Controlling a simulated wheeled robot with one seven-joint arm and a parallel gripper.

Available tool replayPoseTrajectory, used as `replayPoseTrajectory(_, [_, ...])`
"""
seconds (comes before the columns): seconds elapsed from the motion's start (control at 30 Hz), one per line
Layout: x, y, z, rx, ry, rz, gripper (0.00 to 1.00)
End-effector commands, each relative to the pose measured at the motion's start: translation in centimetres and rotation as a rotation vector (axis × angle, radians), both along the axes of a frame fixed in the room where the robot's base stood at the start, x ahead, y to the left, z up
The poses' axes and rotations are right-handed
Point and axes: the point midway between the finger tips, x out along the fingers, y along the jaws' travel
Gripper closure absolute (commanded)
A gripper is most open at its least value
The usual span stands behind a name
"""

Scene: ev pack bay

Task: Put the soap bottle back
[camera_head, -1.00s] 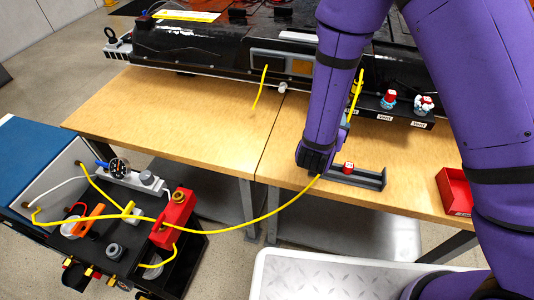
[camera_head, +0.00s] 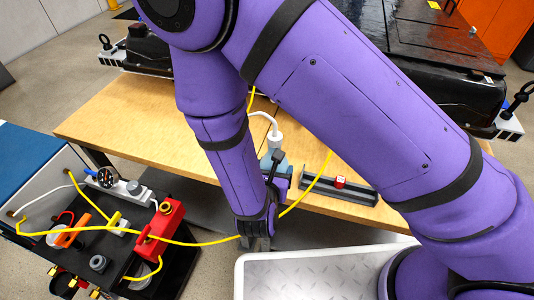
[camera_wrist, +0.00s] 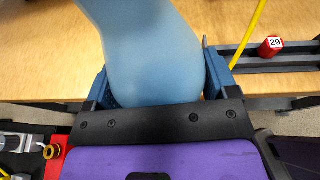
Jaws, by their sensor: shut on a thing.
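The soap bottle is light blue with a white pump top (camera_head: 274,136). It stands out above my gripper in the head view, near the front edge of the wooden table. In the wrist view its smooth blue body (camera_wrist: 145,45) fills the space between the two blue fingers of my gripper (camera_wrist: 157,82). The gripper is shut on the body. In the head view my purple arm and wrist hide much of the bottle. I cannot tell whether its base touches anything.
A dark grey rail tray (camera_head: 362,196) with a red cube (camera_head: 339,182) marked 29 lies right of the bottle on the table (camera_head: 130,120). A yellow cable (camera_head: 200,243) runs from the cart with the red block (camera_head: 160,228). A white-rimmed diamond-plate deck (camera_head: 310,275) is in front.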

Motion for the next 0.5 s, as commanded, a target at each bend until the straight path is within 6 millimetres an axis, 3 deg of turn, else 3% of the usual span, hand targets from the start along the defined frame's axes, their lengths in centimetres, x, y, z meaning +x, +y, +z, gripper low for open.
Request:
replayPoseTrajectory(0.3, [7.3,0.2,-0.6,0.001,-0.003,-0.003,0.45])
replayPoseTrajectory(0.5, [10.5,0.4,-0.9,0.0,-0.002,-0.001,0.45])
